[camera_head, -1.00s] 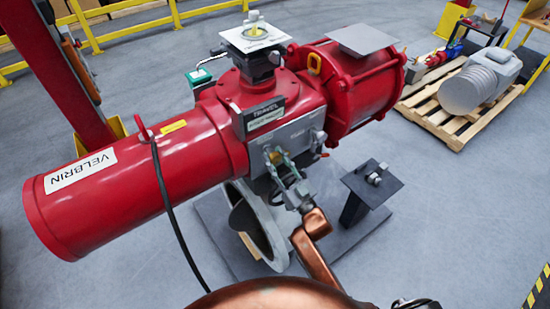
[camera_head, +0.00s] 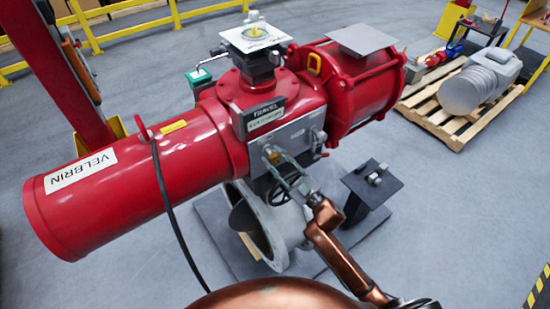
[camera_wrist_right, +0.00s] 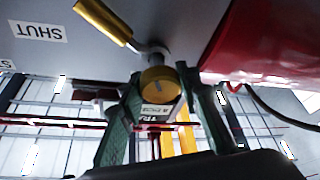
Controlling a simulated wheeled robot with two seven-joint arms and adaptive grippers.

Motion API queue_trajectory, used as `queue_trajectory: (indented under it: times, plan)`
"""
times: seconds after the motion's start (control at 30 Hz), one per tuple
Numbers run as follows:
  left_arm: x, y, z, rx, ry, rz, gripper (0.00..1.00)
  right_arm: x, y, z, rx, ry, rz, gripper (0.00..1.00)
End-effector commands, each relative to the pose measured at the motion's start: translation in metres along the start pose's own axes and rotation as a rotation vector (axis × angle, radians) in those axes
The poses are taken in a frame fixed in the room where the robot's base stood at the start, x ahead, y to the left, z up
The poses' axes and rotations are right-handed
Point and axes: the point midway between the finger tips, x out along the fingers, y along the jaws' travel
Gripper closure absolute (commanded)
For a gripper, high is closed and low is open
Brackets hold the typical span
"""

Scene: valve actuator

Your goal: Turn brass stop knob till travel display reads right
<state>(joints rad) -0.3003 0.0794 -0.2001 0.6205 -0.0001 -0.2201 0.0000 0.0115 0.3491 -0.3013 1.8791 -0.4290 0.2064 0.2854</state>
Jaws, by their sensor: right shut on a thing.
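The brass stop knob (camera_wrist_right: 158,88) shows in the right wrist view, below the grey panel and between the green fingers of my right gripper (camera_wrist_right: 160,108). The gripper is shut on it. The dark travel display (camera_head: 264,115) sits on top of that box, on the red actuator (camera_head: 190,143). Its reading is too small to tell. My left gripper is not in view.
A brass-coloured lever (camera_wrist_right: 103,22) sticks out close to the knob, near a SHUT label (camera_wrist_right: 38,31). A black cable (camera_head: 170,205) hangs before the red cylinder. A small dark stand (camera_head: 367,185) is right of my arm. A pallet (camera_head: 445,125) stands farther right.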

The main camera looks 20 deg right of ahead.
Motion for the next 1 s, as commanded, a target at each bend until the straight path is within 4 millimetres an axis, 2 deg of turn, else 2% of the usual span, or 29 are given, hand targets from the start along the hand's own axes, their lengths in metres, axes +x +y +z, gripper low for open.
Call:
queue_trajectory:
  times: [0.5,1.0]
  plan:
    - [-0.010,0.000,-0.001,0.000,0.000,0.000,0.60,0.000,0.000,0.000,-0.388,-0.001,-0.162,0.93]
    - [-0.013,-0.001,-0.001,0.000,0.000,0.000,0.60,0.000,-0.001,0.000,-0.511,-0.001,-0.213,0.93]
